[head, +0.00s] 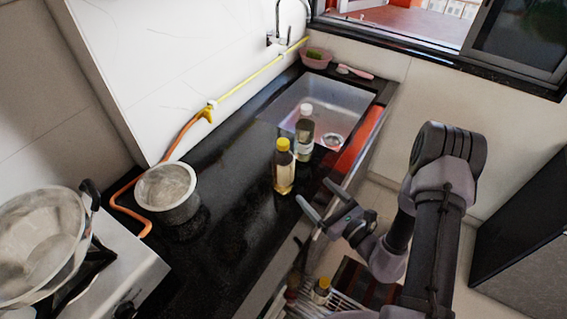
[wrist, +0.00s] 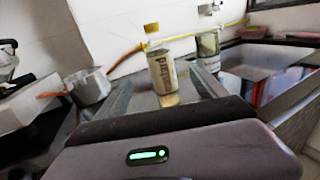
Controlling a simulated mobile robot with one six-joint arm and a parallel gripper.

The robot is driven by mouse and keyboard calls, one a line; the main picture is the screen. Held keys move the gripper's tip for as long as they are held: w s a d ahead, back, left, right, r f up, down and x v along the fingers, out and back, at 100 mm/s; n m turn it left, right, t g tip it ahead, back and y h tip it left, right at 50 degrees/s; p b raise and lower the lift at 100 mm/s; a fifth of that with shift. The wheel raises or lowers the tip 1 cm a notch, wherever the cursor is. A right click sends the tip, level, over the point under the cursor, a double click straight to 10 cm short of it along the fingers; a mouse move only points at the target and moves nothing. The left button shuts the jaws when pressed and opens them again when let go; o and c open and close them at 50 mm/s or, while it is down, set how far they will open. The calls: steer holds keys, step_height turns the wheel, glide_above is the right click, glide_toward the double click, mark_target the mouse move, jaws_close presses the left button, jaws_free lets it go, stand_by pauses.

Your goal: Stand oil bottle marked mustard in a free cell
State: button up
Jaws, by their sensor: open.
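The oil bottle marked mustard (wrist: 163,74) stands upright on the black counter, its label reading "mustard" in the wrist view. In the head view this appears to be the yellow-capped bottle (head: 284,172) near the counter's front edge. My gripper (head: 314,192) is open and empty, just right of that bottle with its fingers pointing toward it, apart from it. Below the counter, a wire rack (head: 340,303) shows partly behind my arm, with another yellow-capped bottle (head: 321,291) in it. I cannot make out its separate cells.
A white-capped bottle (head: 304,135) stands close behind the mustard bottle, beside the sink (head: 345,105). A metal pot (head: 168,192) sits at left on the counter near an orange hose (head: 182,133). A stove with a large pan (head: 38,240) is at far left.

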mark_target(283, 159)
steer(key=b+x, duration=0.1)
steer(key=x, duration=0.7)
steer(key=b+x, duration=0.1)
steer(key=x, duration=0.7)
steer(key=shift+a+r, duration=0.25)
jaws_close()
